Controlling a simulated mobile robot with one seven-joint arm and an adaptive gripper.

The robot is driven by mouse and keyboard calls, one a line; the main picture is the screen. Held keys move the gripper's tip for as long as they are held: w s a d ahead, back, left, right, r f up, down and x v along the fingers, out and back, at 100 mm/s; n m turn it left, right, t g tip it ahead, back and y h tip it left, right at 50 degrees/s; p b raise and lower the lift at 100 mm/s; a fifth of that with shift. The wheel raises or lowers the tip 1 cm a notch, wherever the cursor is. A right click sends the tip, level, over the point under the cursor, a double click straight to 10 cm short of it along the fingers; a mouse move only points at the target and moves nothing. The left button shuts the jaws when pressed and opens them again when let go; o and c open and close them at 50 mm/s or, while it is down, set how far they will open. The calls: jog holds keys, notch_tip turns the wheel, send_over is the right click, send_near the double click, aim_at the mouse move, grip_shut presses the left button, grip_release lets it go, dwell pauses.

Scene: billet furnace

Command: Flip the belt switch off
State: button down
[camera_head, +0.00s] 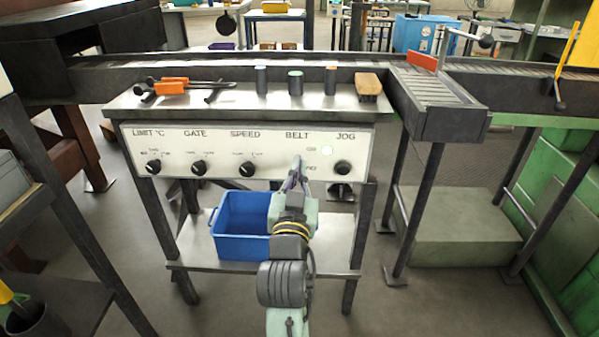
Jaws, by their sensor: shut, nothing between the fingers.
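The white control panel (222,160) on the front of the steel table carries the labels LIMIT °C, GATE, SPEED, BELT and JOG. The BELT label (297,135) shows above my gripper (298,164), which is shut and empty at the panel face below that label. Small markings stand just right of the fingertips, one higher and one lower. The belt switch itself is mostly hidden by my fingers, so I cannot tell its position or whether I touch it.
Black knobs for limit (153,167), gate (198,168) and speed (247,169) are left on the panel. A blue bin (240,228) stands on the lower shelf, beside my arm.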

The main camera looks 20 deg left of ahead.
jog(key=b, duration=0.3)
jog(key=shift+w+a+f+b, duration=0.15)
jog(key=shift+w+b, duration=0.2)
jog(key=shift+b, duration=0.05)
jog(key=w+a+f+p, duration=0.2)
jog(key=w, duration=0.4)
jog(key=shift+w, duration=0.2)
jog(key=shift+f, duration=0.1)
